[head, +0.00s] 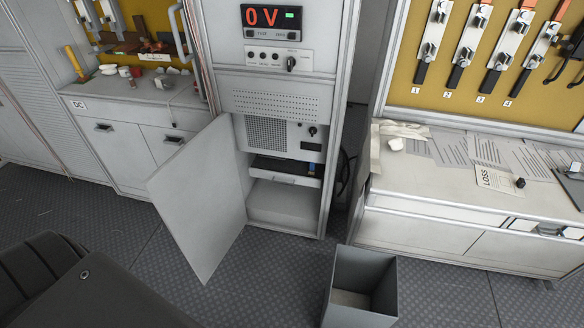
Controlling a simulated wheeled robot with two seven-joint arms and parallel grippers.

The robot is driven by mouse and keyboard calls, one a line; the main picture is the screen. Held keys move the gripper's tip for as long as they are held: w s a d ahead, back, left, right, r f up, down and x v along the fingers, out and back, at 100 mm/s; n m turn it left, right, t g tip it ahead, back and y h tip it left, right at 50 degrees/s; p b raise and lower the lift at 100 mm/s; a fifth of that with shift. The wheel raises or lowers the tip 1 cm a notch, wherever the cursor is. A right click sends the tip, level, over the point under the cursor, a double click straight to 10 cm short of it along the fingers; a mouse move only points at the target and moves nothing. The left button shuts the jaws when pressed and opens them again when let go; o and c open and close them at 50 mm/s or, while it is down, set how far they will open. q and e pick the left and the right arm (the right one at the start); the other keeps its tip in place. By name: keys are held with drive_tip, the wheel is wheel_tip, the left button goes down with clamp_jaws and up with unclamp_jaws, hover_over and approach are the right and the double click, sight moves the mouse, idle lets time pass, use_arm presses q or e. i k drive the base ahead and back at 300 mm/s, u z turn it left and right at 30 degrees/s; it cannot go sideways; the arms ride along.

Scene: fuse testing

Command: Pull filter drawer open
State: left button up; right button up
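The tall grey cabinet (267,83) stands in the middle of the head view with its lower door (203,197) swung open to the left. Inside, below a perforated panel (267,133), a shallow dark unit with a pale front edge (286,174) sits on a ledge; it looks like the filter drawer, but I cannot be sure. I cannot tell whether it is pulled out at all. A small blue spot shows at its right end. Below it is an empty, pale compartment (283,203). Neither of my grippers can be made out in the view.
An open grey bin (360,290) stands on the floor in front, right of the cabinet. A white counter with papers (470,200) is at right, below a yellow tool board (470,100). A workbench (130,90) is at left. Patterned floor (285,265) before the cabinet is clear.

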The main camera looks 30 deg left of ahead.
sight(290, 173)
drive_tip(key=u, duration=0.55)
drive_tip(key=k, duration=0.65)
drive_tip(key=u, duration=1.05)
drive_tip(key=i, duration=1.45)
drive_tip(key=u, duration=0.1)
